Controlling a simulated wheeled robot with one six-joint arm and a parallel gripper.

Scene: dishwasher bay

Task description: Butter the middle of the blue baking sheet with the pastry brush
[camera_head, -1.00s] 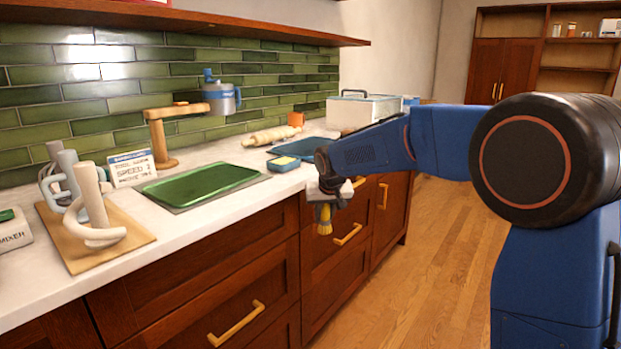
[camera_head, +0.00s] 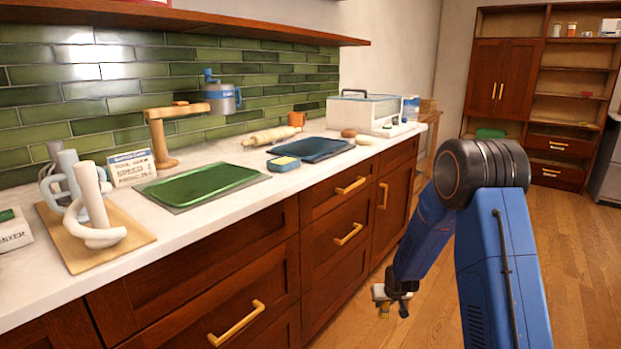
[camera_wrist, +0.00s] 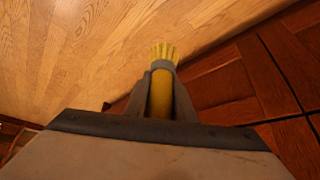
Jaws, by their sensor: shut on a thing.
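The blue baking sheet (camera_head: 312,149) lies flat on the counter, toward its far end. A small blue dish with yellow butter (camera_head: 284,163) stands at its near left edge. My gripper (camera_head: 383,301) is low in front of the drawers, below the counter top and apart from the sheet. It is shut on the pastry brush (camera_wrist: 162,90), whose yellow handle and yellow bristles show between the fingers in the wrist view. The bristles point away from the wrist, with floor beyond them.
A green tray (camera_head: 200,185) lies on the counter nearer me. A rolling pin (camera_head: 271,136) is behind the blue sheet, and a white box (camera_head: 375,110) stands beyond it. Mixer attachments (camera_head: 95,205) stand on a board at left. The wooden floor (camera_head: 420,325) is open.

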